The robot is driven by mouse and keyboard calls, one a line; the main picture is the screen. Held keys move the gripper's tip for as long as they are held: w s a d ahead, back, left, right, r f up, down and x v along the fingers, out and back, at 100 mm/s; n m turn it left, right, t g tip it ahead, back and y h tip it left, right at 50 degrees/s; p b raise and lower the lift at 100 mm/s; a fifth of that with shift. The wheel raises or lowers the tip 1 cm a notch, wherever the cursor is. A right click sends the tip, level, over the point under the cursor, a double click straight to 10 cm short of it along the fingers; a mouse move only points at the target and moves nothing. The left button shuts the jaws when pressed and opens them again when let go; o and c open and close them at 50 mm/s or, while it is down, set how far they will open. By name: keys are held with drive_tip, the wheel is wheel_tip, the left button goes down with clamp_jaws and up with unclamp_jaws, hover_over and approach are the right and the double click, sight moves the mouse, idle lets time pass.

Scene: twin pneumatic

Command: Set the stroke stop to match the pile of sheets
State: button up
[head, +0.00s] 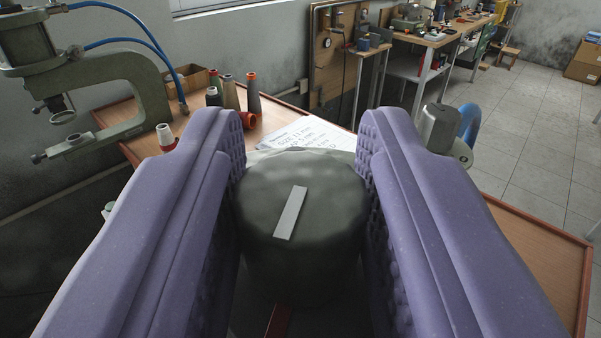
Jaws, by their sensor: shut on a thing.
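A dark grey round knob (315,225) with a pale bar mark (290,212) on its top fills the space between my fingers. The bar leans, its far end to the right. My gripper (303,170) has two purple padded fingers, shut on the knob's left and right sides. A narrow red strip (279,321) shows just below the knob. The knob's lower part and what it is mounted on are mostly hidden. A white sheet with handwriting (300,139), including "SIZE" and "mm", lies on the bench beyond. I cannot make out a pile of sheets.
A grey-green C-frame press (95,65) with blue hoses stands at the left. Thread cones (230,95) and a cardboard box (192,77) stand behind. A grey metal cylinder (437,127) and a blue curved part (469,124) stand at right. The bench (535,250) is bare at the right.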

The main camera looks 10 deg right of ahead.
drive_tip(key=m+g+h+p, duration=0.1)
drive_tip(key=h, duration=0.1)
drive_tip(key=m+g+h+p, duration=0.1)
drive_tip(key=m+h+p, duration=0.1)
drive_tip(key=h, duration=0.1)
drive_tip(key=m+g+h+p, duration=0.1)
drive_tip(key=m+h+p, duration=0.1)
drive_tip(key=shift+r+g, duration=0.25)
drive_tip(key=shift+g, duration=0.05)
drive_tip(key=shift+m+h+p, duration=0.3)
drive_tip(key=shift+h+p, duration=0.1)
drive_tip(key=o, duration=0.9)
drive_tip(key=shift+f, duration=0.1)
drive_tip(key=shift+o, duration=0.2)
drive_tip(key=v, duration=0.7)
drive_tip(key=shift+s+a, duration=0.2)
drive_tip(key=shift+a, duration=0.1)
drive_tip(key=shift+w, duration=0.1)
